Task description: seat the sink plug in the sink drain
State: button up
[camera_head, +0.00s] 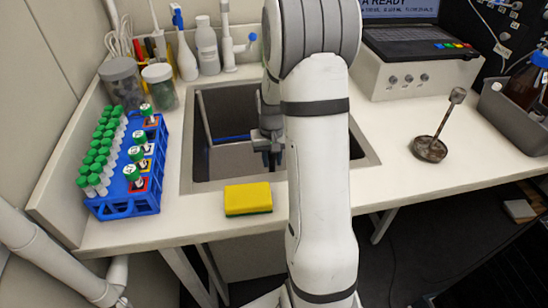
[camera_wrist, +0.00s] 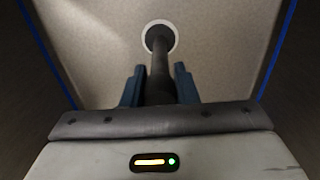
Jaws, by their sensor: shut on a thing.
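My gripper (camera_wrist: 158,85) reaches down into the sink (camera_head: 188,150), its fingers shut on the dark, rod-like sink plug (camera_wrist: 157,62). In the wrist view the plug runs from between the blue fingers toward the pale ring of the sink drain (camera_wrist: 177,40). Its dark far end overlaps the ring's middle, with the pale rim showing around it. I cannot tell whether the plug touches the drain or is above it. In the head view my gripper (camera_head: 268,155) shows inside the basin, partly behind my arm; the plug and drain are not clear there.
A yellow sponge (camera_head: 248,198) lies at the sink's front edge. A blue rack (camera_head: 125,205) of green-capped tubes stands left. Jars (camera_head: 122,85) and bottles (camera_head: 207,45) stand behind. A dark round-based tool (camera_head: 430,149) stands right. Blue strips (camera_wrist: 278,50) run along the basin's sides.

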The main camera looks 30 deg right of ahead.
jog(key=shift+f, duration=0.25)
jog(key=o, duration=1.1)
jog(key=shift+r, duration=3.95)
